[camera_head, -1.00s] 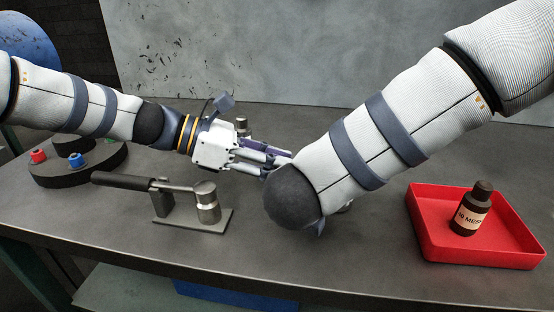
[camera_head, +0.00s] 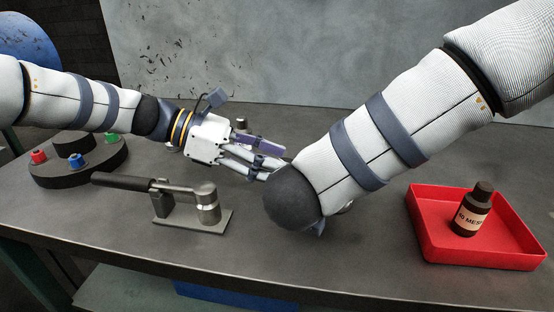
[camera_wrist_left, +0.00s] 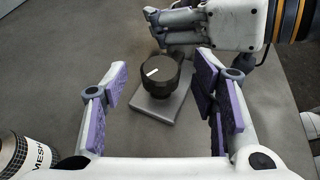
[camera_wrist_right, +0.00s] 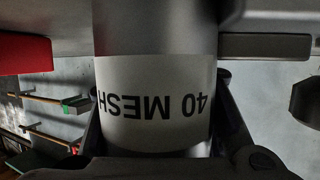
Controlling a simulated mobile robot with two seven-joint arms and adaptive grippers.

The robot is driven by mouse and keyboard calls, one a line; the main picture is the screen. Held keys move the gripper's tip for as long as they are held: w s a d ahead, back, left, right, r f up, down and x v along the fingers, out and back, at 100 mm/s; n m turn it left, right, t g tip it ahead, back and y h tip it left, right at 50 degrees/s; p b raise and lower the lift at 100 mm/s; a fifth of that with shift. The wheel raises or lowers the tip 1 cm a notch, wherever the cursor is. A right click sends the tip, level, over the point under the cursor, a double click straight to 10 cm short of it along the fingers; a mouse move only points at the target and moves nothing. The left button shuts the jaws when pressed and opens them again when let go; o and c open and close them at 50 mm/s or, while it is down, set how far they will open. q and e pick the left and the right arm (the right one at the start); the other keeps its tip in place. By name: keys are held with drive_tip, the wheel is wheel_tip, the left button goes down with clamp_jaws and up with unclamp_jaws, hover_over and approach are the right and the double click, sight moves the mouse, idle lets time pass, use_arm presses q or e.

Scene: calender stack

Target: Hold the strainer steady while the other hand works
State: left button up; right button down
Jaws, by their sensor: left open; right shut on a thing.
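My left gripper (camera_head: 270,168) is near the bench middle in the head view. In the left wrist view its purple-padded fingers (camera_wrist_left: 162,95) are open, with a dark knob (camera_wrist_left: 160,75) on a grey plate (camera_wrist_left: 160,106) showing between them, apart from both. My right gripper (camera_wrist_right: 160,135) is shut on a grey cylinder (camera_wrist_right: 155,40) with a white "40 MESH" label. The right hand is hidden behind its own arm in the head view. A cylinder labelled "MESH" (camera_wrist_left: 30,158) is cut off at lower left. I cannot tell which piece is the strainer.
A red tray (camera_head: 432,245) holds a dark bottle (camera_head: 472,210) at right. A fixture (camera_head: 192,221) with a black handle and metal cylinder stands front left. A dark round stand (camera_head: 60,177) with coloured pegs is behind it. The front bench between fixture and tray is clear.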

use_arm(q)
drive_tip(key=v, duration=1)
drive_tip(key=shift+a+r, duration=0.2)
drive_tip(key=shift+a, duration=0.15)
use_arm(e)
drive_tip(key=c, duration=0.8)
unclamp_jaws()
drive_tip(key=shift+c, duration=0.2)
